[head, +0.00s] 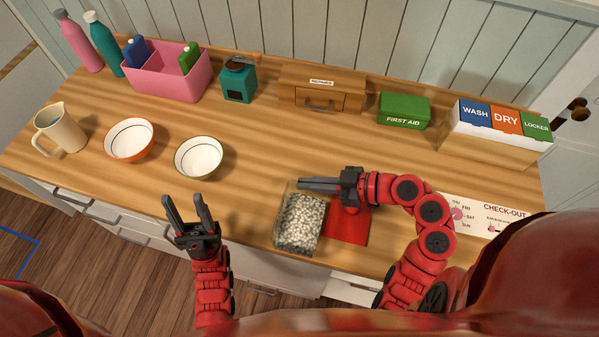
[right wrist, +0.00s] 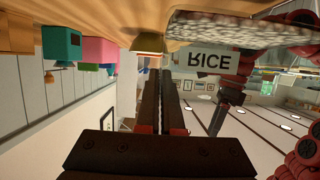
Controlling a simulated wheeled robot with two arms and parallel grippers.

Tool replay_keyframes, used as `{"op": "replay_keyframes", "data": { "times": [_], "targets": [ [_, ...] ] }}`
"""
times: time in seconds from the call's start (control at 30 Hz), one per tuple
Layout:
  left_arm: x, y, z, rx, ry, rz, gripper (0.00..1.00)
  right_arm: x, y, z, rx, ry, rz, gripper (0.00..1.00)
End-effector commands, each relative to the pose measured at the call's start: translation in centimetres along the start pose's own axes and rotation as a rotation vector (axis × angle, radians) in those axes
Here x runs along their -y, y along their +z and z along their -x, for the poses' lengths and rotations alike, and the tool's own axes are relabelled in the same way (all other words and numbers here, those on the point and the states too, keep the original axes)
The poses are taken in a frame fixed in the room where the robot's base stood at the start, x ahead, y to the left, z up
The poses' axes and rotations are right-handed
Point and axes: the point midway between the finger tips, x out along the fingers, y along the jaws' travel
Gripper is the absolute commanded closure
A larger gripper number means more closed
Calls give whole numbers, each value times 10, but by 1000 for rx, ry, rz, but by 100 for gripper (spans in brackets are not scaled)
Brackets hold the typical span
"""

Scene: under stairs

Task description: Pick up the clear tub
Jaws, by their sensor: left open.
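The clear tub (head: 301,222) stands on the wooden counter, filled with pale pebble-like pieces. Beside it is a red mat (head: 348,228). My right gripper (head: 300,185) reaches in from the right, its fingers level along the tub's far rim. In the right wrist view the fingers (right wrist: 166,85) lie close together with a narrow gap. The tub's contents (right wrist: 245,28) show at upper right, with a flipped RICE label (right wrist: 210,61). Whether a tub wall sits between the fingers is unclear. My left gripper (head: 187,203) is open and empty at the front edge, left of the tub.
Two bowls (head: 199,157) (head: 130,140) and a cream jug (head: 59,128) stand to the left. A pink caddy (head: 170,82), teal box (head: 238,80), wooden drawer box (head: 321,92) and green first aid box (head: 404,110) line the back. The counter's middle is mostly clear.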

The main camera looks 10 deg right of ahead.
Motion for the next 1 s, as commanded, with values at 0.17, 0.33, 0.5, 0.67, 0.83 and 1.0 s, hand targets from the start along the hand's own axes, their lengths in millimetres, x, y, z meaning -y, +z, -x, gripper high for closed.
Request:
{"op": "replay_keyframes", "data": {
  "times": [0.17,0.33,0.5,0.67,0.83,1.0],
  "targets": [
    [0,1,7,0,0,0,50,14,5,18,3,9,3,100],
    [0,2,9,0,0,0,50,25,8,30,3,5,1,100],
    [0,2,11,0,0,0,50,33,9,39,2,6,1,100],
    [-1,2,12,0,0,0,50,38,10,44,2,4,1,100],
    [-1,2,12,0,0,0,50,41,10,46,1,3,1,100],
    [-1,2,12,0,0,0,50,42,10,47,0,2,2,100]
  ]
}}
